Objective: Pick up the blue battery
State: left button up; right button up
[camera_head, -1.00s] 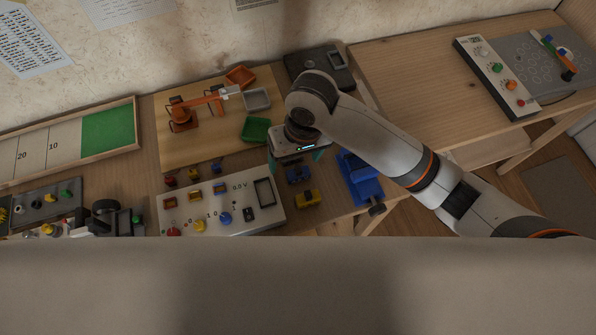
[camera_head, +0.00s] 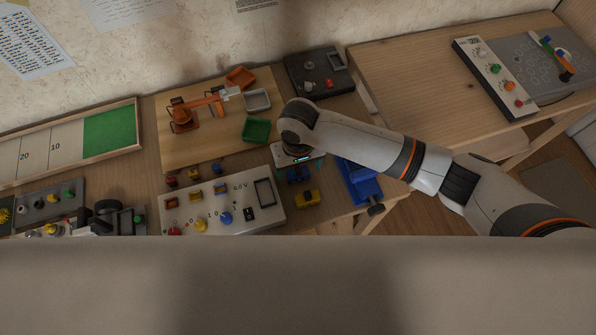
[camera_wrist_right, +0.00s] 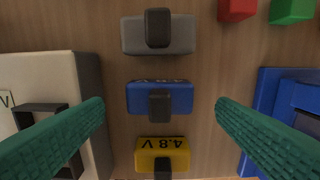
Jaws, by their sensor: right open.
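The blue battery (camera_wrist_right: 160,98), a small block with a dark grip on top, lies on the wooden bench between a grey battery (camera_wrist_right: 158,35) and a yellow battery marked 4.8V (camera_wrist_right: 162,155). In the head view the blue battery (camera_head: 298,175) shows just below my right gripper (camera_head: 298,168). In the right wrist view the green fingers of my right gripper (camera_wrist_right: 160,107) are wide apart, one on each side of the blue battery. Neither finger appears to touch it. My left gripper is not in view.
A pale control panel (camera_head: 240,215) stands close on the left of the batteries. A blue vise-like device (camera_head: 358,182) stands close on the right. A green bin (camera_head: 256,130) and a dark box (camera_head: 320,72) are farther back.

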jog(key=shift+f, duration=0.95)
jog(key=shift+c, duration=0.2)
jog(key=c, duration=1.1)
